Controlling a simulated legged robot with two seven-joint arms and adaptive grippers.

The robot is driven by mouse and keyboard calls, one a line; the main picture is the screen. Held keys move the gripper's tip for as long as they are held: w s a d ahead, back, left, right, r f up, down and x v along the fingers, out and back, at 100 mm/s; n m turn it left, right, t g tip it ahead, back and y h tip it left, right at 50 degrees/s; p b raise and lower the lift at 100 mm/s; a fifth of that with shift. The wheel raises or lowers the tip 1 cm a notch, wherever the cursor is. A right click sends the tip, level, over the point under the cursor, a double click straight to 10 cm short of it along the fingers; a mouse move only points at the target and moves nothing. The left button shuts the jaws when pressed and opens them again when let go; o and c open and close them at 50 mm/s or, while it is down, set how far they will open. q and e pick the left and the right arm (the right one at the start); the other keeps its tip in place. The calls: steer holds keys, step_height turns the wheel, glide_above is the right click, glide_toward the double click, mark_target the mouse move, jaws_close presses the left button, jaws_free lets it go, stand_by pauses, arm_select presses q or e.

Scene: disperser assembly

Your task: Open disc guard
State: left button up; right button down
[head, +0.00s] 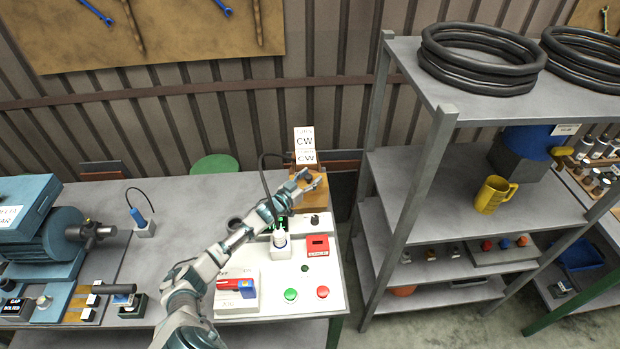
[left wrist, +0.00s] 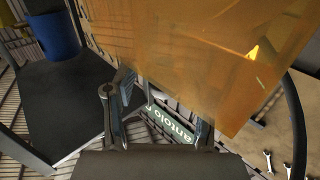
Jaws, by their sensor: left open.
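The disc guard, a see-through orange cover (head: 318,201), is at the back right of the white bench panel, below the CW labels. In the left wrist view the orange guard (left wrist: 215,55) fills the upper middle, its lower edge just beyond my fingers. My left gripper (head: 311,180) reaches over the bench to the guard, with its fingertips at the guard's upper part. Its fingers are apart in the left wrist view (left wrist: 158,112), with nothing seen gripped between them. I cannot tell whether a finger touches the guard. My right gripper is out of view.
A grey shelf rack (head: 450,190) stands right of the bench. A black cable (head: 264,175) hangs near the gripper.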

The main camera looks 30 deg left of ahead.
arm_select(q)
steer(key=shift+a+f, duration=0.1)
steer(key=shift+a, duration=0.4)
steer(key=c, duration=0.3)
jaws_close()
steer(key=shift+d, duration=0.3)
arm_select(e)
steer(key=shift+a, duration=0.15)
arm_select(q)
steer(key=shift+a+r, duration=0.15)
steer(key=shift+r, duration=0.1)
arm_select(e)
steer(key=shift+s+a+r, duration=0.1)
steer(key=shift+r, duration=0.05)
